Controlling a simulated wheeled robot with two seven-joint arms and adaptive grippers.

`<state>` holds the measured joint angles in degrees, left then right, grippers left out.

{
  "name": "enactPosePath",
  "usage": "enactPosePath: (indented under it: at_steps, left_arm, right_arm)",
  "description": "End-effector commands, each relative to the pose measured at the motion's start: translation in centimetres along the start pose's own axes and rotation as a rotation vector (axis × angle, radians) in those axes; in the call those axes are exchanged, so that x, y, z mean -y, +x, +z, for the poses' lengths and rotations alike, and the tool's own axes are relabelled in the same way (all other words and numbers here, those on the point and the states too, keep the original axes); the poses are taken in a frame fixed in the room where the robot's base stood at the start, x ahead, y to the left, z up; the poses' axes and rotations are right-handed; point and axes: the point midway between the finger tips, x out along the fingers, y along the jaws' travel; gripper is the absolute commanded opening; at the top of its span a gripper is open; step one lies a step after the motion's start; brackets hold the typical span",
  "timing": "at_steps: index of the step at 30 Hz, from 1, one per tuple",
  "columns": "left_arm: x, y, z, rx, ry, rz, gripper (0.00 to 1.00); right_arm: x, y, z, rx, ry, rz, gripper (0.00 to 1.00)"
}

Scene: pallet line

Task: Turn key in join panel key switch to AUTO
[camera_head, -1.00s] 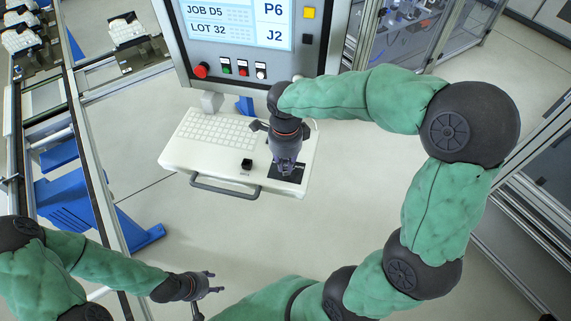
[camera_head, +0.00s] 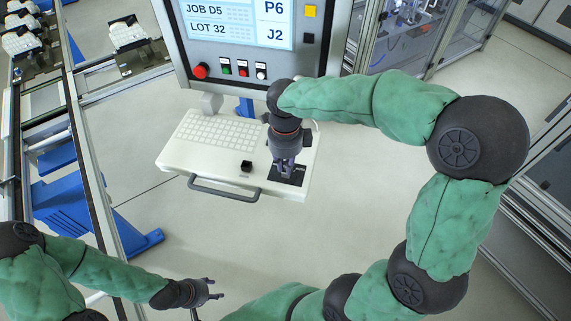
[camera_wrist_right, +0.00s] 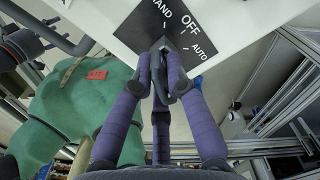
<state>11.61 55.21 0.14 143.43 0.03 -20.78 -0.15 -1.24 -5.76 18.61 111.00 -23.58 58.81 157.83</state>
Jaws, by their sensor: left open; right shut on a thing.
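The key switch plate (camera_head: 297,180) is a dark square on the front right of the white keyboard shelf (camera_head: 175,160). In the right wrist view the plate (camera_wrist_right: 190,22) carries white words HAND, OFF and AUTO. My right gripper (camera_head: 287,172) is over the plate, pointing down. In the right wrist view its purple fingers (camera_wrist_right: 166,82) are shut on the grey key (camera_wrist_right: 163,48). The fingers hide much of the key, and I cannot tell which word it points to. My left gripper (camera_head: 217,290) is open and empty, low in the head view, away from the shelf.
A black knob (camera_head: 246,166) stands left of the plate. The panel (camera_head: 183,62) above has a screen, a red button (camera_head: 201,71) and several smaller buttons. A handle bar (camera_head: 222,192) runs along the shelf's front. Clear floor lies in front of the shelf.

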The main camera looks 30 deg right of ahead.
Motion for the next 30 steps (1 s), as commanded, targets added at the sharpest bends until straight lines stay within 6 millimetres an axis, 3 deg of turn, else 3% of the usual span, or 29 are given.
enactPosePath:
  at_steps: [6,13,14,15,17,24,27,30]
  left_arm:
    - [0.23,0.64,-0.01,0.0,0.0,0.0,0.49]
    - [0.21,0.59,-0.01,0.0,0.0,0.0,0.49]
    - [0.21,0.59,-0.01,0.0,0.0,0.0,0.49]
    - [0.21,0.59,-0.01,0.0,0.0,0.0,0.49]
    - [0.21,0.59,-0.01,0.0,0.0,0.0,0.49]
    - [0.21,0.59,-0.02,0.0,0.0,0.0,0.49]
    - [0.21,0.59,-0.01,0.0,0.0,0.0,0.49]
    - [0.21,0.59,-0.01,0.0,0.0,0.0,0.49]
  right_arm:
    - [0.05,0.1,0.02,0.0,0.111,-0.001,0.0]
    - [0.04,0.05,0.01,-0.001,0.118,-0.001,0.0]
    - [0.04,0.05,0.01,-0.001,0.118,-0.001,0.18]
    - [0.04,0.05,0.01,-0.001,0.118,-0.001,0.3]
    - [0.05,0.06,0.02,-0.001,0.118,-0.001,0.43]
    - [0.04,0.05,0.03,0.0,0.117,0.0,0.43]
    - [0.03,0.05,0.03,0.0,0.117,0.0,0.67]
    - [0.03,0.04,0.03,0.0,0.117,0.0,0.67]
